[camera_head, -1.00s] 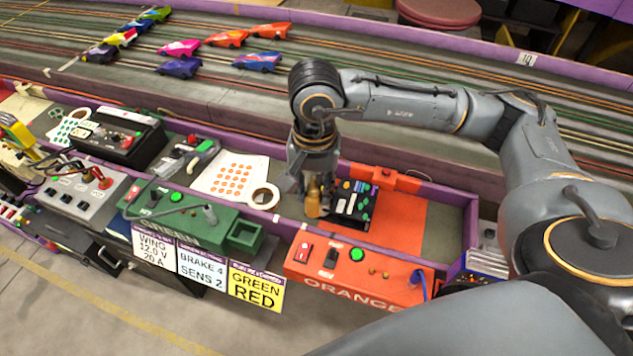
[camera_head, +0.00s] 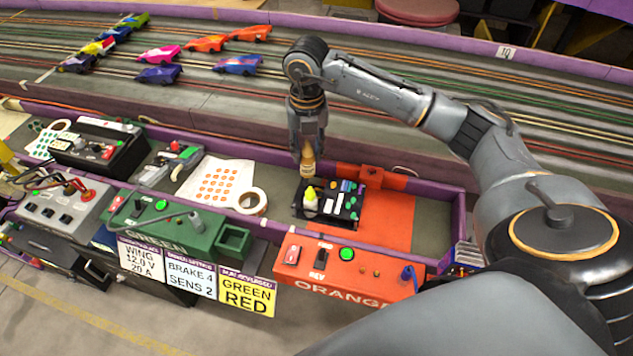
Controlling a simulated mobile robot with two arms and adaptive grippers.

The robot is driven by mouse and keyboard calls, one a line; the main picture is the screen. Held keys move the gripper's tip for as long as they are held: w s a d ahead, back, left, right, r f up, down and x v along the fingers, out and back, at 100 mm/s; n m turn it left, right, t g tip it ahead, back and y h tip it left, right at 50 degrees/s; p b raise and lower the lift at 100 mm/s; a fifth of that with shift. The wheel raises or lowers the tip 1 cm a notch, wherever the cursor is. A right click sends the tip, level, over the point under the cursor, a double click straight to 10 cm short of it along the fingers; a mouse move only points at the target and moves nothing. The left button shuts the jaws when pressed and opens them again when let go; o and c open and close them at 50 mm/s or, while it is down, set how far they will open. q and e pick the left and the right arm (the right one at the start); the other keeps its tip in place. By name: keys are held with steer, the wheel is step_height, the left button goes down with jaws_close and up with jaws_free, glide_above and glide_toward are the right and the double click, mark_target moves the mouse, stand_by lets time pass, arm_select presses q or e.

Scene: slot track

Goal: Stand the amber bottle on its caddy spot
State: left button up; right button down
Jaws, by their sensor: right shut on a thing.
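The amber bottle (camera_head: 308,160) is upright in my right gripper (camera_head: 307,145), which is shut on its upper part. The bottle hangs over the back left part of the black caddy (camera_head: 324,212). I cannot tell whether its base touches the caddy. The caddy lies on the bench tray and holds a white bottle with a yellow-green tip (camera_head: 310,200) at its left, plus several small green, white and blue items. My left gripper is not in view.
An orange control box (camera_head: 345,268) stands in front of the caddy, and a green one (camera_head: 165,225) to the left. A tape roll (camera_head: 251,201) and a dotted sheet (camera_head: 217,184) lie left of the caddy. Several toy cars stand on the track behind. The orange mat (camera_head: 388,218) is mostly clear.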

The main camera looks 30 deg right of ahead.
steer(key=d+f+m, duration=0.1)
steer(key=f+m, duration=0.2)
steer(key=f, duration=0.1)
steer(key=w+d+f+m, duration=0.1)
steer(key=f+m, duration=0.2)
steer(key=d+f+m, duration=0.1)
steer(key=f+m, duration=0.2)
steer(key=f, duration=0.1)
steer(key=shift+w+d+f+m, duration=0.2)
steer(key=shift+d+f+m, duration=0.05)
steer(key=shift+f+m, duration=0.15)
steer(key=shift+f, duration=0.15)
steer(key=c, duration=1)
jaws_free()
step_height(320, 180, up, 12)
steer(key=shift+r, duration=0.25)
